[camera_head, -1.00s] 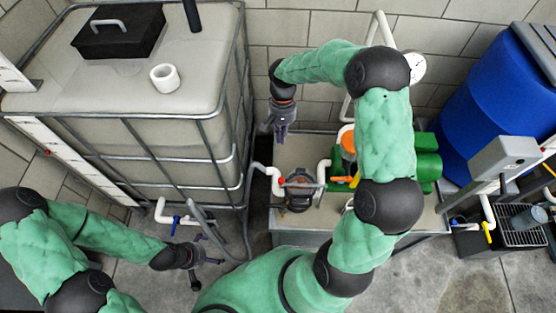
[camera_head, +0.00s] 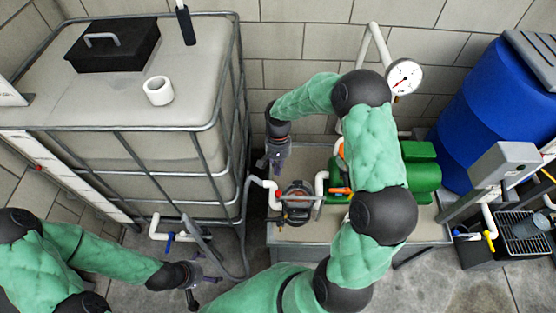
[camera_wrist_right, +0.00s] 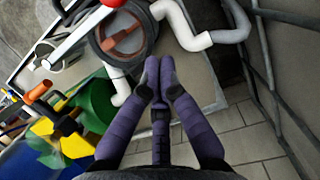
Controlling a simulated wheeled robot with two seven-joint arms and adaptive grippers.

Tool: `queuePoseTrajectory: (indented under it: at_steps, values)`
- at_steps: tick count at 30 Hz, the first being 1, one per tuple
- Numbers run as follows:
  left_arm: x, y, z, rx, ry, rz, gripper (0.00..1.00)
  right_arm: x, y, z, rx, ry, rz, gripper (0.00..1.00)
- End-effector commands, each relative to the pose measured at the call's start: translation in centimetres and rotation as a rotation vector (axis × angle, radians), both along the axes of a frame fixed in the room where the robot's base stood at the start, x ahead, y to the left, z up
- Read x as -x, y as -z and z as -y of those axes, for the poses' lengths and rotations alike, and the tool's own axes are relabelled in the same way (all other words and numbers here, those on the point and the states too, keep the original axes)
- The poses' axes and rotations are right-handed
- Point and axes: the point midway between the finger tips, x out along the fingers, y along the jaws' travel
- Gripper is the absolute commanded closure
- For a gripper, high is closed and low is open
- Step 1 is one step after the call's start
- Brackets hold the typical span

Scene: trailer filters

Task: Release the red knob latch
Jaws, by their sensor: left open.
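The red knob (camera_wrist_right: 113,3) shows at the top edge of the right wrist view, partly cut off, at the end of a light bar above a dark round filter housing (camera_wrist_right: 125,35). In the head view the housing (camera_head: 297,203) sits on the grey skid between white pipes; the knob is a small red spot (camera_head: 279,196) on its left side. My right gripper (camera_head: 270,165) points down just behind and left of the housing. Its purple fingertips (camera_wrist_right: 160,66) are together with nothing seen between them, apart from the knob. My left gripper (camera_head: 203,278) is open and empty, low by the tank's front corner.
A caged white tank (camera_head: 150,100) stands at the left, with a black box and white ring on top. White pipes (camera_wrist_right: 180,25) run beside the housing. A green pump (camera_head: 420,170), a pressure gauge (camera_head: 404,77) and a blue barrel (camera_head: 490,110) stand to the right.

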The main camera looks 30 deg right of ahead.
Motion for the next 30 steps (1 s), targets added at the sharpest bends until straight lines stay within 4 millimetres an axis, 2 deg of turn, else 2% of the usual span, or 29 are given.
queuePoseTrajectory:
  at_steps: [1, 10, 30]
  values:
    - [0.0, 0.4, 0.0, 0.0, 0.0, 0.0, 0.0, 0.2, 1.1, -0.1, -0.001, 0.0, -0.001, 1.0]
    - [0.0, 0.9, 0.0, 0.0, 0.0, 0.0, 0.0, 3.1, 0.6, -1.9, 0.0, -0.002, 0.002, 1.0]
    - [0.0, 0.7, 0.0, 0.0, 0.0, 0.0, 0.0, 3.9, 0.5, -2.6, -0.001, -0.031, 0.001, 1.0]
